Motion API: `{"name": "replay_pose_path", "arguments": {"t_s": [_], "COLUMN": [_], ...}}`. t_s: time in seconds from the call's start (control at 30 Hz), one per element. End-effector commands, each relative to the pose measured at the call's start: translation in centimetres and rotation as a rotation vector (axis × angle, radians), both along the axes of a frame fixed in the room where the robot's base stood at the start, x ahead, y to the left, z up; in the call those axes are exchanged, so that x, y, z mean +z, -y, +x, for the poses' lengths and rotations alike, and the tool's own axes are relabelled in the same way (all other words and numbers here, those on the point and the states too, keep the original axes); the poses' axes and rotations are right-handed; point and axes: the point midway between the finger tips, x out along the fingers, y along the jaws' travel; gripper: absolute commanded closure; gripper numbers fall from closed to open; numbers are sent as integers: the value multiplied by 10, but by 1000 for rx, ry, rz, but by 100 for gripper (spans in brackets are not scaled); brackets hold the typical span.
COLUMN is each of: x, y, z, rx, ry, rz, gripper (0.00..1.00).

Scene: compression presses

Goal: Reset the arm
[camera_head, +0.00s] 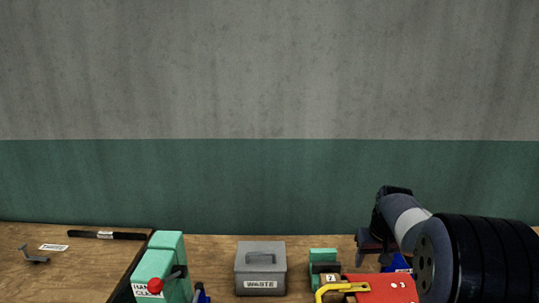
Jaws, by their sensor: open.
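My arm reaches in from the right edge of the head view, with a black ribbed section in front and a grey link behind it. Its dark end, my gripper (371,249), points down over the bench behind a red machine (388,289). The fingers are small and dark here and partly hidden by the arm. I see nothing held in the gripper, which is open.
The wooden bench (70,272) carries a green press (165,262) with a red knob, a grey lidded waste box (261,265), a small green device (323,256) and a yellow handle (338,288). A black bar (104,235) lies at left. A bare wall stands behind.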

Motion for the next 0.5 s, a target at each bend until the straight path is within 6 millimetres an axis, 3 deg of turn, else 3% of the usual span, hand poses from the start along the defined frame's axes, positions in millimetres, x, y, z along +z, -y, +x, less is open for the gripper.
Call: {"name": "replay_pose_path", "arguments": {"t_s": [0.2,0.5], "x": [-19,-25], "y": [-1,-1], "z": [-3,-3], "rx": [0,0], "ry": [0,0], "rz": [0,0], "gripper": [47,47]}}
